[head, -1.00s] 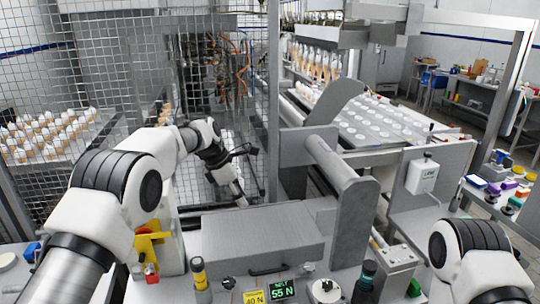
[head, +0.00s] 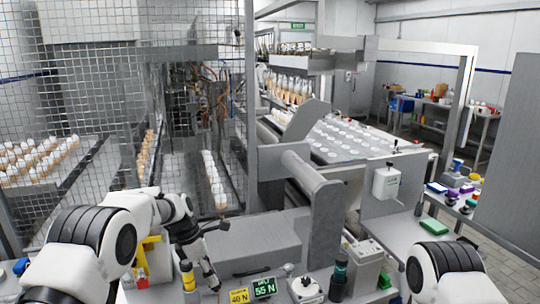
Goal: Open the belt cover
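The belt cover looks to be the plain grey box-shaped lid (head: 252,238) at the front centre in the head view.
A yellow-topped post (head: 187,276) is just left of my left gripper. A thick grey roller frame (head: 325,215) borders the cover on the right.

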